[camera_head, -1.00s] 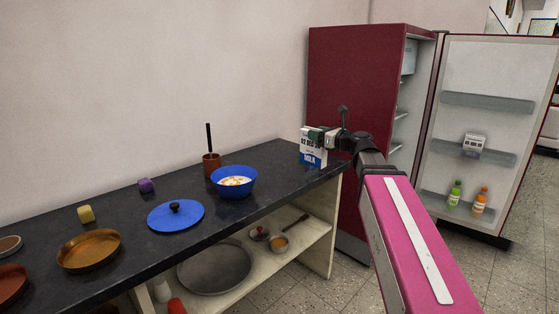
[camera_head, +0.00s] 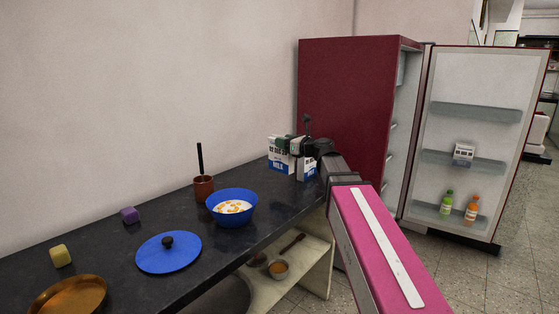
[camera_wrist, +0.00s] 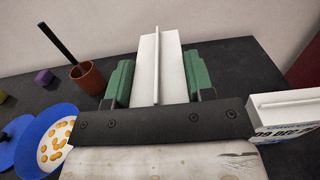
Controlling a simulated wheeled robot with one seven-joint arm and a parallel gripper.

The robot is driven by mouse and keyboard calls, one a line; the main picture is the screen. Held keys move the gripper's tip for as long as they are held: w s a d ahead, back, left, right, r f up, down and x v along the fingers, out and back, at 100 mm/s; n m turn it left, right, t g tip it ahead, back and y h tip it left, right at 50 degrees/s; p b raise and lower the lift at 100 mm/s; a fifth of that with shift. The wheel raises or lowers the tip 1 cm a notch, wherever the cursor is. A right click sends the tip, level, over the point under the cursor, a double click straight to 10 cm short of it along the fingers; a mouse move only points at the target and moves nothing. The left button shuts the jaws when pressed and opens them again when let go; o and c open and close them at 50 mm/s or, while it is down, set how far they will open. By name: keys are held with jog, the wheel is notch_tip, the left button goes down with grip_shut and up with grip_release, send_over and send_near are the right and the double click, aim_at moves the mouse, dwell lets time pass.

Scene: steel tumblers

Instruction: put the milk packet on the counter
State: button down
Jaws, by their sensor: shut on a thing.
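A white and blue milk packet (camera_head: 279,160) is upright at the far end of the dark counter (camera_head: 120,225). My gripper (camera_head: 287,144) is shut on its upper part, with a green finger on each side. In the wrist view my gripper (camera_wrist: 157,82) points down and the packet's white gable top (camera_wrist: 159,65) lies between the fingers. The packet's base is at or just above the counter top; I cannot tell if it touches. A second milk packet (camera_head: 306,169) stands to the right on the counter; it also shows in the wrist view (camera_wrist: 285,116).
A blue bowl of food (camera_head: 232,207), a brown cup (camera_head: 203,188) with a dark handle in it, and a blue lid (camera_head: 168,253) are on the counter to the left. The red fridge (camera_head: 345,105) stands open beyond the counter's end, with a carton (camera_head: 463,152) in its door.

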jog(key=w+a+f, duration=0.1)
jog(key=w+f, duration=0.5)
jog(key=f, duration=0.2)
jog(key=shift+w+a, duration=0.2)
jog(key=shift+w, duration=0.15)
jog(key=shift+c, duration=2.4)
grip_release()
jog(key=shift+f, duration=0.15)
jog(key=shift+s, duration=0.1)
jog(key=v, duration=1.2)
